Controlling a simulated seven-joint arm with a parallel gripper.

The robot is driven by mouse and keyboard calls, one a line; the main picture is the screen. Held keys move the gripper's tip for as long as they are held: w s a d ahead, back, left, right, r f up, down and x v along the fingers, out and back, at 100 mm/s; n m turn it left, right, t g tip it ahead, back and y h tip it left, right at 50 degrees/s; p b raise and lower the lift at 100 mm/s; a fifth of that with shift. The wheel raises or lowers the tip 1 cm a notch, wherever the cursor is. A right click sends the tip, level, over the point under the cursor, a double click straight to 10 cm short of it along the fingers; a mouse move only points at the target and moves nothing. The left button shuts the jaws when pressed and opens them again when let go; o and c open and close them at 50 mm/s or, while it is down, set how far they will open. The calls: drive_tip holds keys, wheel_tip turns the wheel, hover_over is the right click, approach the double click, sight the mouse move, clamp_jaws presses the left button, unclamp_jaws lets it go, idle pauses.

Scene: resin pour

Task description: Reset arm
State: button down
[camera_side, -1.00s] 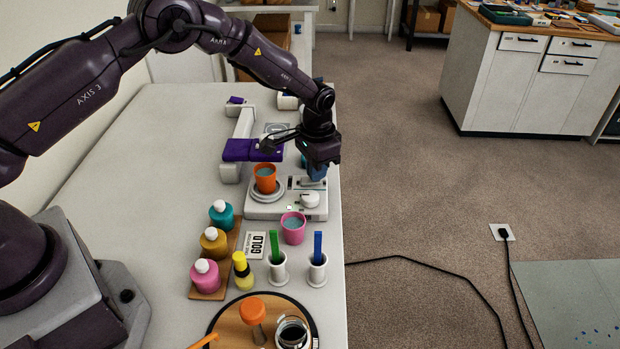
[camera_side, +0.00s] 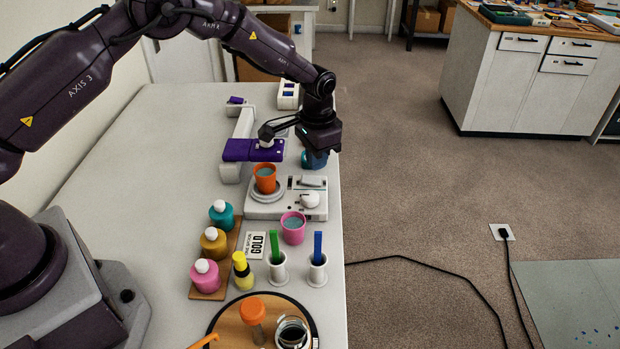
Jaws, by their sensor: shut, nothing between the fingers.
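My gripper (camera_side: 316,158) hangs from the arm over the right side of the white table, behind the small white machine. Its fingers are shut and hold nothing. The fingertips are small and partly hidden by the gripper body. A pink cup (camera_side: 293,226) with bluish contents stands in front of that machine.
A purple and white stand (camera_side: 238,150) is close left of my gripper. Teal, gold and pink bottles (camera_side: 213,241) stand on a wooden board, with a yellow bottle (camera_side: 242,270) beside. Green and blue sticks (camera_side: 318,245) stand in white holders. The table's left side (camera_side: 150,180) is clear.

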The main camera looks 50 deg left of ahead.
sight(316, 180)
drive_tip(key=shift+r, duration=1.7)
drive_tip(key=s, duration=0.3)
drive_tip(key=shift+s+a+f+n+g, duration=0.1)
drive_tip(key=shift+s+f+n+g, duration=0.1)
drive_tip(key=shift+f+n+g, duration=0.15)
drive_tip(key=s+a+r+n+t, duration=0.2)
drive_tip(key=s+r+t, duration=0.4)
drive_tip(key=s+r, duration=1.9)
drive_tip(key=s, duration=0.3)
drive_tip(key=shift+s+a, duration=0.35)
